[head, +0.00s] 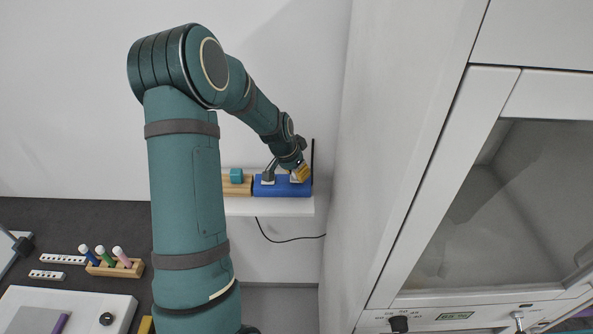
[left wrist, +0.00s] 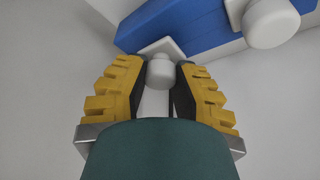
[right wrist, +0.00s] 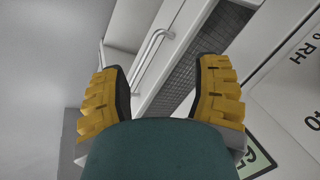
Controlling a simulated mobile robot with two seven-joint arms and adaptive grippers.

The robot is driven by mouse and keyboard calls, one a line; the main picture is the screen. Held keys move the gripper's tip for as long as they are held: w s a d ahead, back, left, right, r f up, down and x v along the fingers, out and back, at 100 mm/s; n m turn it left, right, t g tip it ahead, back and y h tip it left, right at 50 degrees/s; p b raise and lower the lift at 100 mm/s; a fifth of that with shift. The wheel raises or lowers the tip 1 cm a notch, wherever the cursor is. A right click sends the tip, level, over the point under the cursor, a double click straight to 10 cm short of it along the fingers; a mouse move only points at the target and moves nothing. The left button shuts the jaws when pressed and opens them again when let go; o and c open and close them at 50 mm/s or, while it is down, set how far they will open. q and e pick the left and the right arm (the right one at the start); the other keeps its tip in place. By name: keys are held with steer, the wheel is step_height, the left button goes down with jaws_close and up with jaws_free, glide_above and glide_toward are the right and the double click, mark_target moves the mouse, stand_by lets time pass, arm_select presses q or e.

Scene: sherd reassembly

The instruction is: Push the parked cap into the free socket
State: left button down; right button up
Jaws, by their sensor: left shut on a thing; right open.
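A blue block (head: 282,189) sits on a white shelf; it also shows in the left wrist view (left wrist: 190,22). My left gripper (head: 299,174) is over the block's right part. In the left wrist view the left gripper (left wrist: 159,75) is shut on a pale, round-ended piece (left wrist: 159,71), close to a white square plate on the block. Whether the piece touches the plate I cannot tell. A second white, round-ended piece (left wrist: 271,22) stands on the block. Which piece is the cap, and the free socket, I cannot make out. My right gripper (right wrist: 160,85) is open and empty.
A wooden block (head: 236,187) with a teal piece (head: 236,175) stands left of the blue block. The white shelf (head: 270,207) is narrow, with a tall white cabinet wall (head: 375,170) to its right. A rack of coloured tubes (head: 115,268) is at lower left.

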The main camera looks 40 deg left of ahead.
arm_select(q)
steer(key=shift+f+b, duration=0.35)
steer(key=shift+f, duration=0.1)
stand_by(0.3)
steer(key=shift+c, duration=1.4)
jaws_free()
steer(key=shift+r, duration=0.1)
steer(key=shift+r+p, duration=2.4)
steer(key=shift+r, duration=1.6)
steer(key=shift+f, duration=0.1)
